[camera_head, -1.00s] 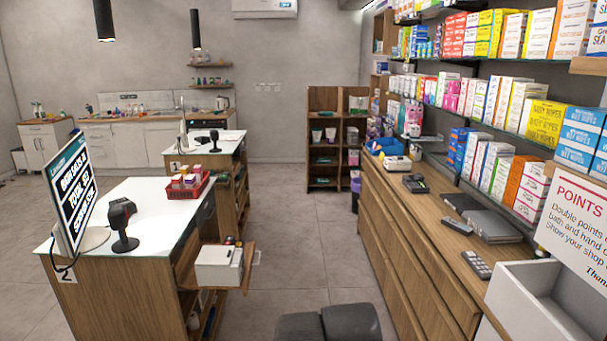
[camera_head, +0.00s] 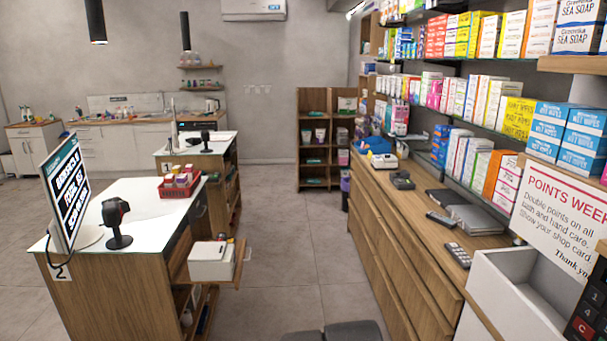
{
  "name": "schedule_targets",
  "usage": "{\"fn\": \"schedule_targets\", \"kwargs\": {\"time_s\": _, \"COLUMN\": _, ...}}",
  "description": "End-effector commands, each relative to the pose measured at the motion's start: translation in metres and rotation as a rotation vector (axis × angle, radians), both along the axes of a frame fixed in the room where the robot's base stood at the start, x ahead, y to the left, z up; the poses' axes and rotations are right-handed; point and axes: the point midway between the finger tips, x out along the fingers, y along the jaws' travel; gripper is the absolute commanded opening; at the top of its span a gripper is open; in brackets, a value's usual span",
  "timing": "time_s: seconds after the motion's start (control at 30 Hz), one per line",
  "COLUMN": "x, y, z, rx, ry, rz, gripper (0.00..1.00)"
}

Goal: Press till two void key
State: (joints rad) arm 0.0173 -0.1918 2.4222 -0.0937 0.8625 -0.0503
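The counter marked with a 2 (camera_head: 110,290) stands at the left, with a white top. On it are a tilted screen (camera_head: 70,197) and a dark hand scanner (camera_head: 117,224). A white box (camera_head: 211,261) with small coloured parts on top sits on a wooden shelf at this counter's right side. Their details are too small to read, and I cannot make out a void key. My gripper does not show clearly. Two dark grey rounded parts at the bottom edge seem to be mine.
A wooden drawer counter (camera_head: 405,262) with devices runs along the right, below stocked shelves. A white open bin (camera_head: 490,290) and a dark keypad with a red C key (camera_head: 583,326) are at the lower right. Grey floor (camera_head: 283,235) between the counters is clear.

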Motion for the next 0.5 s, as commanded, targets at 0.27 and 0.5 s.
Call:
{"fn": "schedule_targets", "kwargs": {"time_s": 0.27, "x": 0.0, "y": 0.0, "z": 0.0, "rx": 0.0, "ry": 0.0, "rz": 0.0, "gripper": 0.45}}
{"fn": "schedule_targets", "kwargs": {"time_s": 0.5, "x": 0.0001, "y": 0.0, "z": 0.0, "rx": 0.0, "ry": 0.0, "rz": 0.0, "gripper": 0.0}}
